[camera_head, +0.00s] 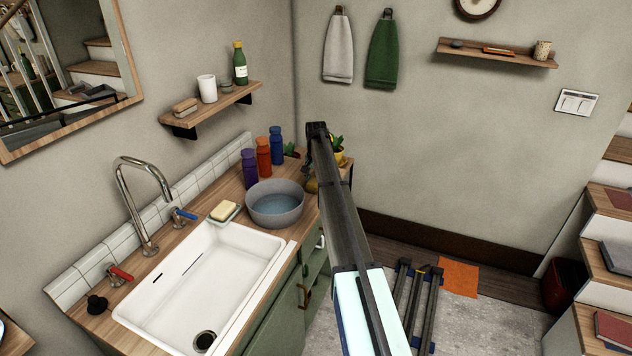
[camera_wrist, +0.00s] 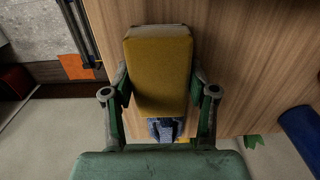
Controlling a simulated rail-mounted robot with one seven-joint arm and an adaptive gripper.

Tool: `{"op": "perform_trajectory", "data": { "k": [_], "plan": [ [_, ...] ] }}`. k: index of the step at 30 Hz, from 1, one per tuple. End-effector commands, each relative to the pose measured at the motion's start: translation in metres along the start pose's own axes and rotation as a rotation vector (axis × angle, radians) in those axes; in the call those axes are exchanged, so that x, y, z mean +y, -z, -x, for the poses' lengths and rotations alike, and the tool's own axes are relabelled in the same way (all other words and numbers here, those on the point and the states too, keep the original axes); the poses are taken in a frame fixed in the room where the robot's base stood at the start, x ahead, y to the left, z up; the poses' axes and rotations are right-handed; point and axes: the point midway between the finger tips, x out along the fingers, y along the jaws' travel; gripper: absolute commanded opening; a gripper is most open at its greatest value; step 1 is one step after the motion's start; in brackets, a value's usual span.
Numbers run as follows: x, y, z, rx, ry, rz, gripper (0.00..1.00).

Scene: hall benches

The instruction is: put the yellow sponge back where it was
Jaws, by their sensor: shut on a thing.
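The yellow sponge (camera_wrist: 158,65) is a mustard-coloured block held between the two fingers of my gripper (camera_wrist: 158,88) in the wrist view. The fingers touch it on both sides, and the wooden counter (camera_wrist: 235,60) lies behind it. In the head view my arm reaches to the counter's far right end, where a small part of the sponge (camera_head: 311,186) shows beside my gripper (camera_head: 309,172), right of the grey bowl. My arm hides part of that area. Whether the sponge touches the counter I cannot tell.
The grey bowl (camera_head: 274,210) of water stands close left of my gripper. A potted plant (camera_head: 339,157) is just beyond my arm. Soap (camera_head: 223,210) and the white sink (camera_head: 200,285) are nearer.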

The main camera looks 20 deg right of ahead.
Motion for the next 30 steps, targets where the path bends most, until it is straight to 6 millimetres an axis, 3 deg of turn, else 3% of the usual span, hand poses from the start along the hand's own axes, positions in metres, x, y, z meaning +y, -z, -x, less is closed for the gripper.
{"op": "perform_trajectory", "data": {
  "k": [12, 13, 14, 15, 25, 30],
  "plan": [
    [0.0, 0.0, -0.007, 0.0, 0.0, 0.0, 0.41],
    [0.0, 0.0, -0.006, 0.0, 0.0, 0.0, 0.68],
    [0.0, 0.0, -0.006, 0.0, 0.0, 0.0, 0.79],
    [0.0, 0.0, -0.006, 0.0, 0.0, 0.0, 0.83],
    [0.0, 0.0, -0.004, 0.0, 0.0, 0.0, 0.83],
    [0.0, 0.0, 0.008, 0.002, 0.001, 0.0, 0.83]
  ]
}}
